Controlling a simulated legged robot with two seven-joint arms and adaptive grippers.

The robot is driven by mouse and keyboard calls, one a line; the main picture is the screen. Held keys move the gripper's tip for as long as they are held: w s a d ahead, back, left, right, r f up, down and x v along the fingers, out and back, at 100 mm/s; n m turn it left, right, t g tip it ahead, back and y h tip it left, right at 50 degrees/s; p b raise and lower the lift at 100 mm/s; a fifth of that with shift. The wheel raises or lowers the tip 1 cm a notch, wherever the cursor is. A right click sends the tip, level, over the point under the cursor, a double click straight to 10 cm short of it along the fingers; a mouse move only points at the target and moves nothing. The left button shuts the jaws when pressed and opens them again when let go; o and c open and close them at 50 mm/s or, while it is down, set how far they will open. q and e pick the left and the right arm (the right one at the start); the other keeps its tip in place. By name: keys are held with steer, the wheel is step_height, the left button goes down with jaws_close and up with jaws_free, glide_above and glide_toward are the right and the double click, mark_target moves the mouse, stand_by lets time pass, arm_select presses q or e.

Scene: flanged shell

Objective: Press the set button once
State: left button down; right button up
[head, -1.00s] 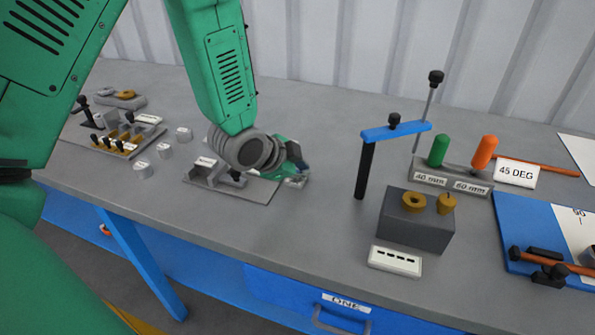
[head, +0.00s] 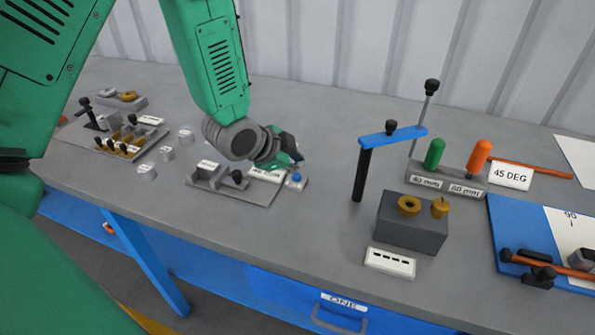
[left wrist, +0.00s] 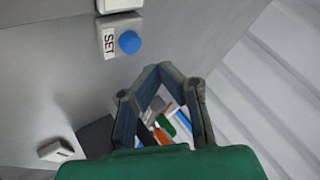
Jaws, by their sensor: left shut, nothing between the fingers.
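The set button is a blue round cap (head: 296,177) on a small grey block at the right end of the grey fixture plate. In the left wrist view the blue cap (left wrist: 129,42) shows at the upper left, beside a white label reading SET. My left gripper (head: 292,158) is just behind and above the button in the head view, apart from it. In the left wrist view my left gripper's fingers (left wrist: 160,72) are shut and empty, with a visible space between them and the button. My right gripper is not in view.
A grey fixture with a black knob (head: 237,177) stands just left of the button. A blue-armed post (head: 366,170) and a grey block with brass parts (head: 410,235) stand to the right. The table between button and post is clear.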

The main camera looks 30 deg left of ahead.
mark_target(296, 175)
arm_select(q)
steer(key=shift+r+p, duration=1.5)
steer(key=shift+r, duration=0.5)
